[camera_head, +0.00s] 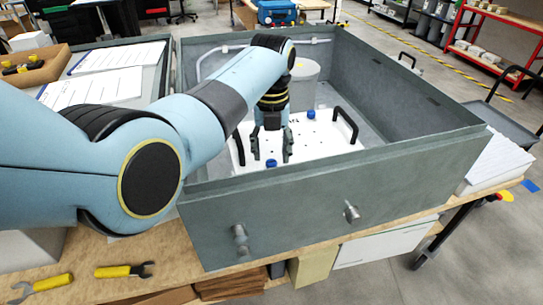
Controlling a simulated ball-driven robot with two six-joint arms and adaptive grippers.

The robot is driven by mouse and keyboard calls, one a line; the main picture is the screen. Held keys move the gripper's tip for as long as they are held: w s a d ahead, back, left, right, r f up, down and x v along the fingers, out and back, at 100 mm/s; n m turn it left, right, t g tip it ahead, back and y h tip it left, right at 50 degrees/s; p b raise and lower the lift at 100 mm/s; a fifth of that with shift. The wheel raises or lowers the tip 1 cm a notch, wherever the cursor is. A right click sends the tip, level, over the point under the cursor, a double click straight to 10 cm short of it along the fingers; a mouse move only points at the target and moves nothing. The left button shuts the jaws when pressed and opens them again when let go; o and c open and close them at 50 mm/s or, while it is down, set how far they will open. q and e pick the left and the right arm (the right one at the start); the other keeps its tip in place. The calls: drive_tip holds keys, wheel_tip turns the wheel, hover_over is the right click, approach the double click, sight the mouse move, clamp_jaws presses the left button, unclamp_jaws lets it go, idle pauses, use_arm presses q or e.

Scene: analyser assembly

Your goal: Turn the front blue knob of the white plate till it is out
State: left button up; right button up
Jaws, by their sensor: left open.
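The white plate (325,139) lies inside the grey open-topped box (315,210). It has a black handle at each side, the right one (346,125) showing clearly. The front blue knob (271,163) stands near the plate's front edge. A second blue knob (311,114) is further back. My left gripper (272,157) points down over the plate with its fingers apart, on either side of the front knob in the picture. I cannot tell whether they touch it. My left arm comes in from the left over the box wall. My right gripper is not in view.
A pale cylinder (304,80) stands in the box behind the plate. The box walls rise around the plate. Yellow-handled tools (125,271) lie on the wooden bench at the front left. Papers (498,160) are stacked at the right.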

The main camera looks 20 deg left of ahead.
sight(272, 165)
use_arm(q)
drive_tip(key=shift+f, duration=1.4)
drive_tip(key=c, duration=0.6)
clamp_jaws()
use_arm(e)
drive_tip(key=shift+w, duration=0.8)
